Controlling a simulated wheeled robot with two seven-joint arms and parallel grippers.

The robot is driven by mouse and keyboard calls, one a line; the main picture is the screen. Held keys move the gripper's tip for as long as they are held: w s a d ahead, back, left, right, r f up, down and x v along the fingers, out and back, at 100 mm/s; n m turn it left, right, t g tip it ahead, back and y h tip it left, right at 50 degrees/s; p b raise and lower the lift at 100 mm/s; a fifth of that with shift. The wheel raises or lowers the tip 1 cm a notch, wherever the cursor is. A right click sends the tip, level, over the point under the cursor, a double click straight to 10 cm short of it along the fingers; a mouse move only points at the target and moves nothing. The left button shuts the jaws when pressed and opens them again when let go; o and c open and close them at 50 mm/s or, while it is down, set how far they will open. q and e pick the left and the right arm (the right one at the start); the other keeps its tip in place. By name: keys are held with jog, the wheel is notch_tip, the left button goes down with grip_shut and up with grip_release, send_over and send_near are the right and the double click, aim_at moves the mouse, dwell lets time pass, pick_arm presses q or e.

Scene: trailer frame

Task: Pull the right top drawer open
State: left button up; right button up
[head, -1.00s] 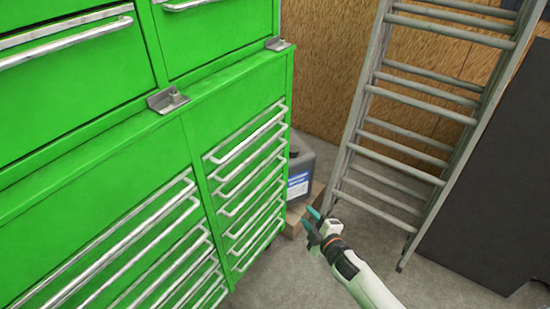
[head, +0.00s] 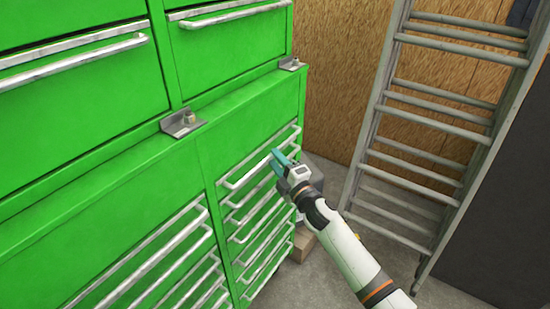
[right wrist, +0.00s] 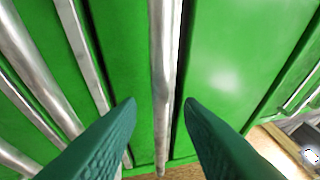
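The green tool cabinet has a right stack of drawers with long silver bar handles, and all look closed. The top handle (head: 252,164) of this stack runs just below a wide plain green panel. My right gripper (head: 281,157) is at the right part of that handle. In the right wrist view the teal fingers (right wrist: 160,103) are spread apart, with the bar handle (right wrist: 164,60) running between them and a gap on each side. The gripper hides a little of the handle's right part in the head view. My left gripper is out of view.
Lower drawer handles (head: 245,215) sit close below the gripper. Metal brackets (head: 183,122) stick out on the cabinet's ledge. A metal ladder (head: 425,120) leans at the right by a wooden wall (head: 340,70). Grey floor (head: 310,285) is clear in front.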

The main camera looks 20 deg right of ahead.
jog(key=shift+w+a+r, duration=0.15)
jog(key=shift+w+a, duration=0.05)
jog(key=shift+w, duration=0.4)
grip_shut()
jog(key=shift+s+d, duration=0.1)
jog(key=shift+d, duration=0.05)
